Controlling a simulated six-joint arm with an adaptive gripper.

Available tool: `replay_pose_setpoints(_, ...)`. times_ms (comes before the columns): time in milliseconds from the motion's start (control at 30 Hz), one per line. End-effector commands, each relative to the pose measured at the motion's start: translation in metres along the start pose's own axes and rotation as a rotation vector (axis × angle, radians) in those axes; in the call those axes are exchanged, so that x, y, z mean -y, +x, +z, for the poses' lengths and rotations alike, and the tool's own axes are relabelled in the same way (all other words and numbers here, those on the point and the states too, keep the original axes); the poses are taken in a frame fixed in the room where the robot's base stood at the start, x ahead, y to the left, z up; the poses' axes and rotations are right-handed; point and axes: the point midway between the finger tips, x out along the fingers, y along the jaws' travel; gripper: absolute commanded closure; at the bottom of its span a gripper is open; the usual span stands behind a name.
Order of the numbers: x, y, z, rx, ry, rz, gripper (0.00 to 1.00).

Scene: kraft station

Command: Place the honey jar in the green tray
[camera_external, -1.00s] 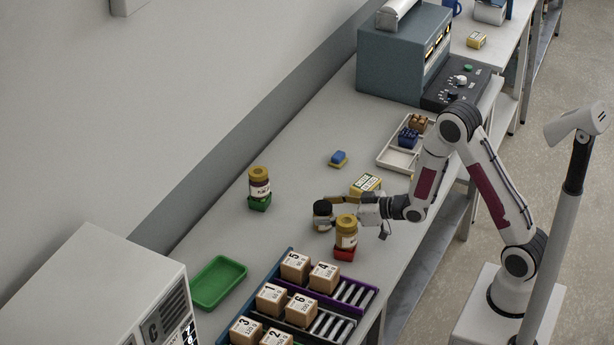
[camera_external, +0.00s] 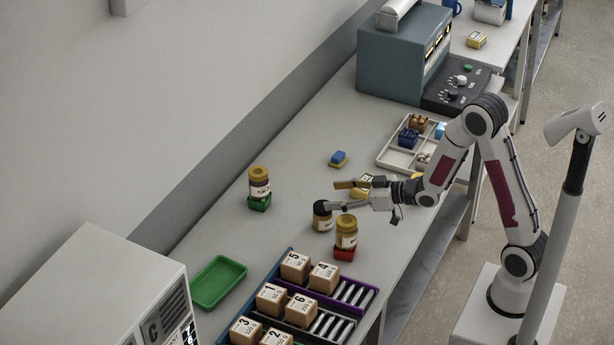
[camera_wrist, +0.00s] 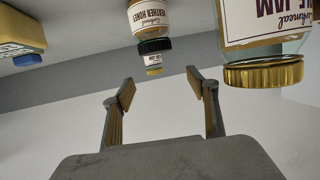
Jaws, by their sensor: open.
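The honey jar (camera_external: 322,221) has a black lid and a cream label. It stands upright on the bench, to the left of a gold-lidded jam jar (camera_external: 346,239) on a red block. In the wrist view, the honey jar (camera_wrist: 150,20) appears upside down, its label reading "heather honey". My gripper (camera_external: 338,195) is open and empty, at about lid height or a little above; its lower finger overlaps the lid in the external view, and contact cannot be told. In the wrist view, the open fingers (camera_wrist: 160,84) are below the jar's lid. The green tray (camera_external: 205,302) lies empty at lower left.
The jam jar (camera_wrist: 262,45) is close on the right in the wrist view. Another jar (camera_external: 259,182) stands on a green block. Bench between jars and green tray is clear.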

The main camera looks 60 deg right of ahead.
Motion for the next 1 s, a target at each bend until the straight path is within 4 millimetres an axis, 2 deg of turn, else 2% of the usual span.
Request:
replay_pose_setpoints(300,0.000,-0.005,-0.016,-0.002,0.000,0.001,0.41)
replay_pose_setpoints(1000,0.000,-0.006,-0.018,0.002,-0.001,0.003,0.41)
